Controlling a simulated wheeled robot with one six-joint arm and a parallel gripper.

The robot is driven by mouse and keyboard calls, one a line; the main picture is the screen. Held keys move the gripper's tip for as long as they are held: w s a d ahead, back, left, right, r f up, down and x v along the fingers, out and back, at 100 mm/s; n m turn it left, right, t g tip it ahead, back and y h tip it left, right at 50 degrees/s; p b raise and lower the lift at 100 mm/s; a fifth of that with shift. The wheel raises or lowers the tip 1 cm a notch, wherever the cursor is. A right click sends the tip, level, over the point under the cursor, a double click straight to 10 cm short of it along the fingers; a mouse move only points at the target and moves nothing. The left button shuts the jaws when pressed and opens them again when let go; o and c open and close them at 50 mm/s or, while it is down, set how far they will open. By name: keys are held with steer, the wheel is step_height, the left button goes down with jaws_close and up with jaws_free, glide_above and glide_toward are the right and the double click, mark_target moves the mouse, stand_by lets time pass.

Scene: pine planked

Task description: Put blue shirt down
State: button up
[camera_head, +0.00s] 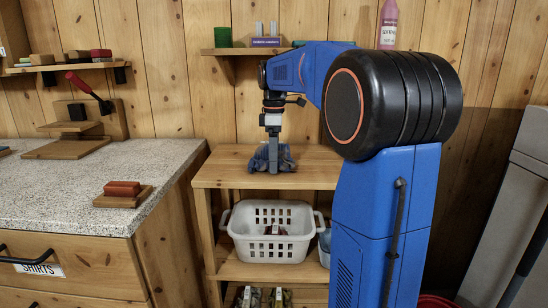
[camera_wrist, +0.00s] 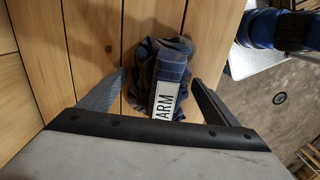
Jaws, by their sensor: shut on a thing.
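The blue shirt (camera_head: 262,158) is a bunched, dark blue cloth at the top board of the wooden shelf unit (camera_head: 320,170). My gripper (camera_head: 272,160) points down over the board with its fingers around the shirt. In the wrist view the shirt (camera_wrist: 155,58) lies between the two fingers of my gripper (camera_wrist: 160,88), and a white label reading "ARM" shows on it. The gripper is shut on the shirt. The shirt looks to be at or just above the board; I cannot tell whether it bears its weight there.
A white basket (camera_head: 270,246) stands on the shelf below. A speckled counter (camera_head: 80,165) with a drawer marked "SHIRTS" (camera_head: 40,269) is at the left, holding reddish blocks on a small board (camera_head: 122,195). The top board is bare right of the shirt.

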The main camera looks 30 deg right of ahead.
steer(key=o, duration=1.1)
step_height(320, 180, up, 12)
steer(key=shift+w+d+r, duration=0.1)
steer(key=s+a+f+m+t, duration=0.1)
steer(key=s+a+f+m, duration=0.2)
steer(key=s+f, duration=0.6)
steer(key=s+a+f+m+t, duration=0.2)
steer(key=s+a+f+m, duration=0.2)
steer(key=s+a+f, duration=0.4)
steer(key=s+a+f+m+t, duration=0.2)
steer(key=s+a+f+m, duration=0.2)
steer(key=s+f, duration=0.7)
steer(key=shift+s+a, duration=0.35)
steer(key=shift+s, duration=0.3)
steer(key=shift+s+a, duration=0.3)
steer(key=shift+s, duration=0.3)
